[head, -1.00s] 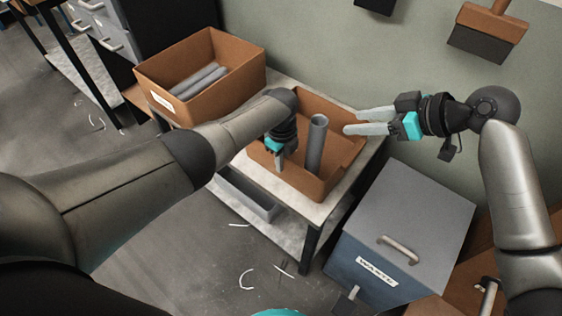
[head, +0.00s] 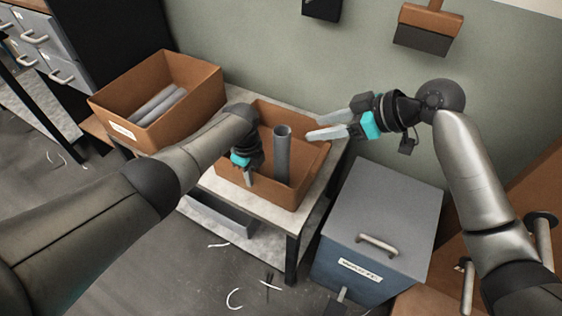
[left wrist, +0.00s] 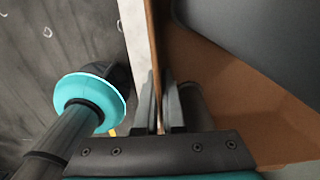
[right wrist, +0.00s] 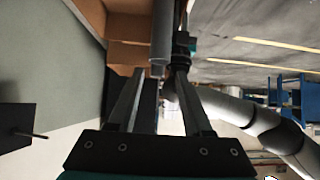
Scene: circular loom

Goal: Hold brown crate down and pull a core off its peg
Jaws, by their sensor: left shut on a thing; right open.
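The brown crate (head: 316,158) stands on the low bench, with a grey core (head: 282,158) upright inside it. The peg itself is hidden. My left gripper (head: 249,178) is shut on the crate's front wall; the left wrist view shows its fingers (left wrist: 160,105) on either side of the thin brown wall (left wrist: 156,60). My right gripper (head: 328,124) is open and empty, to the right of the core's top and apart from it. In the right wrist view the core (right wrist: 161,35) shows beyond the open fingers (right wrist: 160,90).
Another brown crate (head: 112,112) with grey cores (head: 160,103) lying in it stands to the left. A grey-lidded blue bin (head: 385,205) stands right of the bench (head: 292,222). The wall is close behind, with a brush (head: 428,28) hanging on it. White scraps lie on the floor.

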